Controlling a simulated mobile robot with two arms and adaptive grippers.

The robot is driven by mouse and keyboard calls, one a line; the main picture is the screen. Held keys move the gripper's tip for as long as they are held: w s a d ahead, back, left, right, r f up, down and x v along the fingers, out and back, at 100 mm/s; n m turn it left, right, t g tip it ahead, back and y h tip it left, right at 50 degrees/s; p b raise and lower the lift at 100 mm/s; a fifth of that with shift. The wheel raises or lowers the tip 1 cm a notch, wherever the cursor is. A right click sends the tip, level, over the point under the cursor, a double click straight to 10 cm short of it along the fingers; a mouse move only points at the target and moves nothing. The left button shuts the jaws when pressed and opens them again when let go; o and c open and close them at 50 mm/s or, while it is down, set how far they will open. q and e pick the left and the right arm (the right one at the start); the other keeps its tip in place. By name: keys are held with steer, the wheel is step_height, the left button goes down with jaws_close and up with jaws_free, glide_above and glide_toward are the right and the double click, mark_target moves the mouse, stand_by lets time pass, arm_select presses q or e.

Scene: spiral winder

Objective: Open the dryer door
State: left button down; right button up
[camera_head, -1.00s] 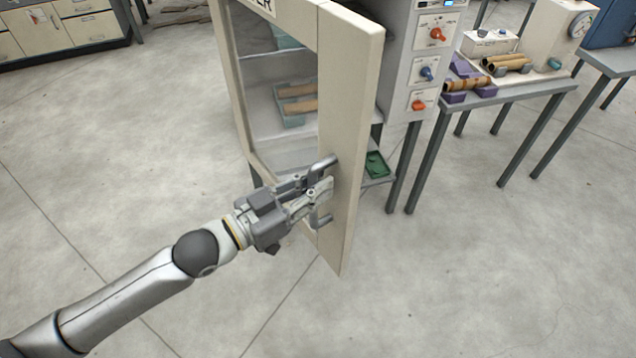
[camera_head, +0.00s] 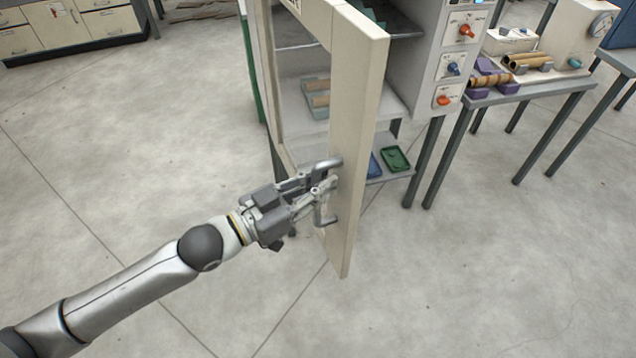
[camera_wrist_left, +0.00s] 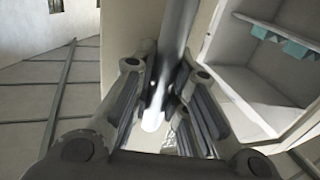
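The dryer door (camera_head: 356,150) is a cream framed panel with a window, standing partly open, its handle edge swung out toward me. A grey bar handle (camera_head: 331,221) is fixed upright near that edge. My left gripper (camera_head: 325,187) is shut on the handle, which runs between its fingers. The handle also shows in the left wrist view (camera_wrist_left: 172,45), with finger pads close on both sides. The dryer (camera_head: 408,75) stands behind the door, its shelves partly visible. My right gripper is not in view.
A control panel with knobs (camera_head: 453,68) is on the dryer's right side. A low shelf holds a green tray (camera_head: 395,159). A table (camera_head: 530,91) with tubes stands to the right. The floor (camera_head: 120,160) in front and to the left is clear.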

arm_select(q)
steer(key=c, duration=1.4)
jaws_free()
steer(key=shift+s, duration=0.15)
steer(key=v, duration=1.2)
